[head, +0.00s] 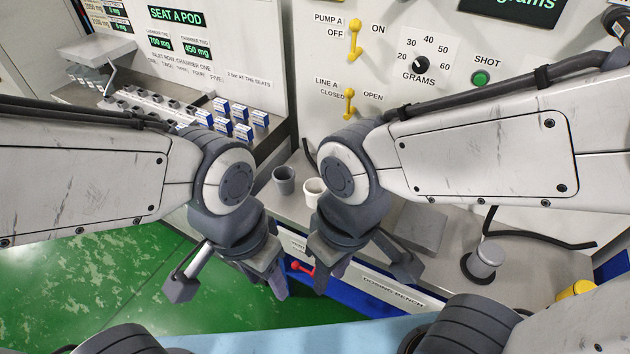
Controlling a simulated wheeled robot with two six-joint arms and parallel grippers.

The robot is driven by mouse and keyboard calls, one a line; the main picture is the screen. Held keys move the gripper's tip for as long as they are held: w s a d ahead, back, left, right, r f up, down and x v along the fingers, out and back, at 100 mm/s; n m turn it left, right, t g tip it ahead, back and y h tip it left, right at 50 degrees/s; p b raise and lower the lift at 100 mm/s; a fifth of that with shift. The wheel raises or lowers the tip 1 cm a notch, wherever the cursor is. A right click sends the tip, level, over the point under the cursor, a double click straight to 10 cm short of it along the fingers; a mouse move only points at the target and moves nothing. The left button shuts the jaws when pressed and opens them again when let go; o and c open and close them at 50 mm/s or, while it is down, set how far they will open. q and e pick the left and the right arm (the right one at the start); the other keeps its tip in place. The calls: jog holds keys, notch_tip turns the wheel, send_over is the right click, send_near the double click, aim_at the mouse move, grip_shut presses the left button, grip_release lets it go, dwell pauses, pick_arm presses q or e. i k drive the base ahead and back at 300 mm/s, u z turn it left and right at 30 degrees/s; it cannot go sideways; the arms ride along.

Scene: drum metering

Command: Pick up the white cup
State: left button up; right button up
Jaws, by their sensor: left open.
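The white cup (314,188) stands upright on the grey bench top, partly covered on its right by my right arm's wrist. A dark grey cup (284,182) stands just left of it. My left gripper (277,284) is open, points downward and is in front of the bench edge, nearer to me than both cups. My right gripper (328,283) hangs beside it, below the white cup in the picture and apart from it. Its jaw opening cannot be made out. I see nothing held in either gripper.
Blue-and-white boxes (241,131) stand on the left counter. A panel behind carries yellow levers (355,40), a dial (420,65) and a green button (480,78). A grey cylinder (486,258) stands on the right bench. A red handle (301,268) shows between my grippers.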

aim_at(314, 188)
jog(key=k, duration=1.15)
jog(key=u, duration=0.6)
jog(key=i, duration=1.55)
jog(key=z, duration=0.6)
